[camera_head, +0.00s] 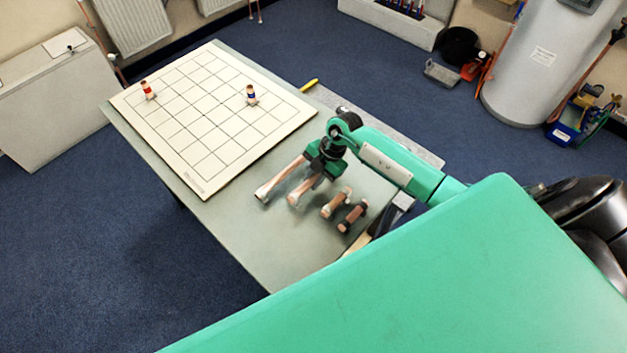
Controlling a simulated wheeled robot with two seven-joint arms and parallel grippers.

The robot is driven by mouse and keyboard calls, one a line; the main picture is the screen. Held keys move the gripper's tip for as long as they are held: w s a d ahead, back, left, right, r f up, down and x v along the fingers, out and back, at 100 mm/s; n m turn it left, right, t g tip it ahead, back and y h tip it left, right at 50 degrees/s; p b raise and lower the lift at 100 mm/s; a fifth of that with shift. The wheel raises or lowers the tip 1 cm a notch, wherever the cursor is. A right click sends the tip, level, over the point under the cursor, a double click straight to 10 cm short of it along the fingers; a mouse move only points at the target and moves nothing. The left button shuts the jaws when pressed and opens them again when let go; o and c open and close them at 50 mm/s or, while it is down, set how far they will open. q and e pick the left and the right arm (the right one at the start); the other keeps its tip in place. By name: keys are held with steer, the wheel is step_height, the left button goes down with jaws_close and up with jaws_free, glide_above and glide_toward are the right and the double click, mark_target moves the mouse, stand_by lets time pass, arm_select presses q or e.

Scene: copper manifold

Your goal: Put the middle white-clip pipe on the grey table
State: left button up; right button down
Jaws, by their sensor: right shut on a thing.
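My right gripper (323,166) is low over the grey table (240,232), pointing down. It is shut on what looks like the middle white-clip pipe (306,187), a copper pipe whose white lower-left end shows below the jaws. The jaws hide its upper end, and I cannot tell if it touches the table. Another copper pipe with a white end (279,178) is just left of it, its upper end close to the gripper. A shorter white-ended pipe (336,202) lies to the right. My left gripper is not in view.
A dark-ended copper pipe (353,216) lies nearest the table's right edge. A white gridded board (190,145) covers the far left; a red-banded piece (148,90) and a blue-banded piece (251,96) stand on it. The table's near-left part is bare.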

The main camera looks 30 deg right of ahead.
steer(key=shift+f, duration=1.1)
steer(key=shift+f, duration=0.1)
steer(key=c, duration=1.3)
jaws_free()
steer(key=b+v, duration=0.2)
steer(key=v, duration=1)
